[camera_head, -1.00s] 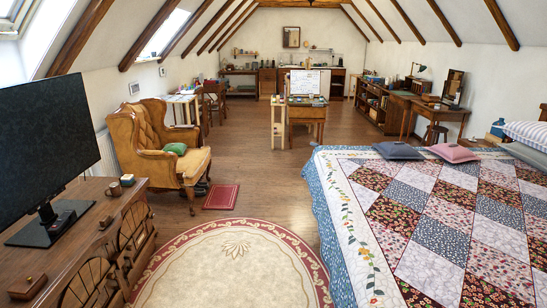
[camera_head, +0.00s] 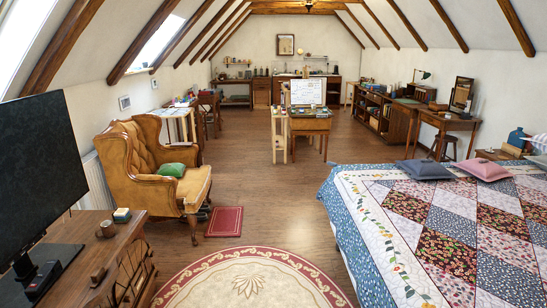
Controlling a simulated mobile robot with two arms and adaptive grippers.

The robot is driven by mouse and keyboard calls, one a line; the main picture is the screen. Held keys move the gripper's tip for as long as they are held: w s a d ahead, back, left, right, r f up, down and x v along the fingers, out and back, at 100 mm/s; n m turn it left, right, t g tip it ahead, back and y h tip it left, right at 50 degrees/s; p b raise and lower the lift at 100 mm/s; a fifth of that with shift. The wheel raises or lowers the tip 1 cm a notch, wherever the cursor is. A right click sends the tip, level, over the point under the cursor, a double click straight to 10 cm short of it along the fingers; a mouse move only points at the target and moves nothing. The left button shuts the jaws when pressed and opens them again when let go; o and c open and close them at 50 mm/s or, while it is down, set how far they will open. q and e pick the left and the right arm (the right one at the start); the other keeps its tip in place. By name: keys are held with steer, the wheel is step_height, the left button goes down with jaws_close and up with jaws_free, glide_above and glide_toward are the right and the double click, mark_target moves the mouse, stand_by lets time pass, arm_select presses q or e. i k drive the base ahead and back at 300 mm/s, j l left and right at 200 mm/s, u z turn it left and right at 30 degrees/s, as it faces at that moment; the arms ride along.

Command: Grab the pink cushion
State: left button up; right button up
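The pink cushion (camera_head: 483,170) lies flat on the far edge of the bed (camera_head: 450,227), at the right of the head view. A grey-blue cushion (camera_head: 424,170) lies just to its left, close beside it. Both rest on the patchwork quilt. Neither of my grippers is in view.
A round rug (camera_head: 245,283) covers the floor left of the bed. A yellow armchair (camera_head: 155,170) with a green cushion (camera_head: 172,170) stands at left, a red mat (camera_head: 224,221) beside it. A TV cabinet (camera_head: 82,235) is front left. Wooden floor is open between armchair and bed.

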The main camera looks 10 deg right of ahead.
mark_target(485, 170)
steer(key=i+z, duration=0.4)
steer(key=i, duration=1.65)
steer(key=i+j, duration=0.1)
steer(key=i, duration=2.05)
steer(key=i+l+z, duration=0.2)
steer(key=i, duration=0.35)
steer(key=i+j+z, duration=0.1)
steer(key=i+z, duration=0.15)
steer(key=i, duration=0.25)
steer(key=i+j+z, duration=0.2)
steer(key=i, duration=0.35)
steer(key=i+j+z, duration=0.2)
steer(key=i, duration=0.3)
steer(key=i+l+z, duration=0.25)
steer(key=i+z, duration=0.6)
steer(key=i, duration=0.15)
steer(key=i+j+z, duration=0.1)
steer(key=i+z, duration=0.35)
steer(key=i+j+z, duration=0.4)
steer(key=i, duration=0.2)
